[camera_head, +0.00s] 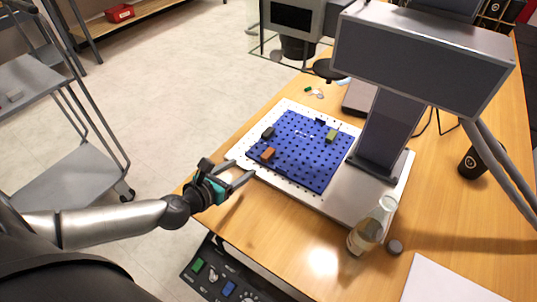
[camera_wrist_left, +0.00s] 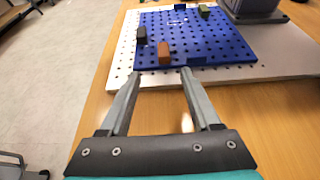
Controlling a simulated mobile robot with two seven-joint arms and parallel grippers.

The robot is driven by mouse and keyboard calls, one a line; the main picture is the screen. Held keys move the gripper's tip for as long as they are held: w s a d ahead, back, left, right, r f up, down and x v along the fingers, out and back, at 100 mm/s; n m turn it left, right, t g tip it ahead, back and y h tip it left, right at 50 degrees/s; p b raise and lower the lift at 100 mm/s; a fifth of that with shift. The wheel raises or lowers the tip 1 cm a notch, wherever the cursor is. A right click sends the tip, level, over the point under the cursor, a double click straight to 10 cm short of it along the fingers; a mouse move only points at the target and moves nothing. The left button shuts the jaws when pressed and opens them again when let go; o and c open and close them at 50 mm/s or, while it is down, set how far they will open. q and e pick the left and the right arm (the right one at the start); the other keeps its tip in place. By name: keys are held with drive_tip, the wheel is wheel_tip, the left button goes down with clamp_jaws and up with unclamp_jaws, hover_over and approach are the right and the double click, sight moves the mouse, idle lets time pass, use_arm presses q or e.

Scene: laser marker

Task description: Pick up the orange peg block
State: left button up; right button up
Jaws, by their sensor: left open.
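The orange peg block (camera_head: 268,153) sits on the blue pegboard (camera_head: 312,170) near its left edge. In the left wrist view the orange block (camera_wrist_left: 164,53) stands just beyond the fingertips, near the board's front edge. My left gripper (camera_head: 242,175) is open and empty at the table's left edge, short of the block and apart from it. Its two fingers frame the space in front of the board in the left wrist view (camera_wrist_left: 158,75). My right gripper does not show.
A black block (camera_head: 268,133) and an olive-green block (camera_head: 331,136) also sit on the blue board. The grey marker machine (camera_head: 420,55) overhangs the board's right side. A glass bottle (camera_head: 368,230) and a dark cap (camera_head: 395,247) stand at the front right.

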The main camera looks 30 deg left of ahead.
use_arm(q)
drive_tip(key=b, duration=0.1)
approach(267, 154)
drive_tip(key=shift+w+a+f, duration=0.1)
drive_tip(key=shift+w+f, duration=0.2)
drive_tip(key=shift+w, duration=0.25)
drive_tip(key=shift+w+a+f, duration=0.15)
drive_tip(key=shift+w+f, duration=0.2)
drive_tip(key=shift+w, duration=0.25)
drive_tip(key=shift+d+b+x, duration=0.15)
drive_tip(key=shift+b+x, duration=0.35)
drive_tip(key=shift+x, duration=1.05)
drive_tip(key=shift+d+b+x, duration=0.2)
drive_tip(key=shift+b+x, duration=0.3)
drive_tip(key=shift+x, duration=1.1)
drive_tip(key=shift+r, duration=0.15)
drive_tip(key=shift+c, duration=1.4)
clamp_jaws()
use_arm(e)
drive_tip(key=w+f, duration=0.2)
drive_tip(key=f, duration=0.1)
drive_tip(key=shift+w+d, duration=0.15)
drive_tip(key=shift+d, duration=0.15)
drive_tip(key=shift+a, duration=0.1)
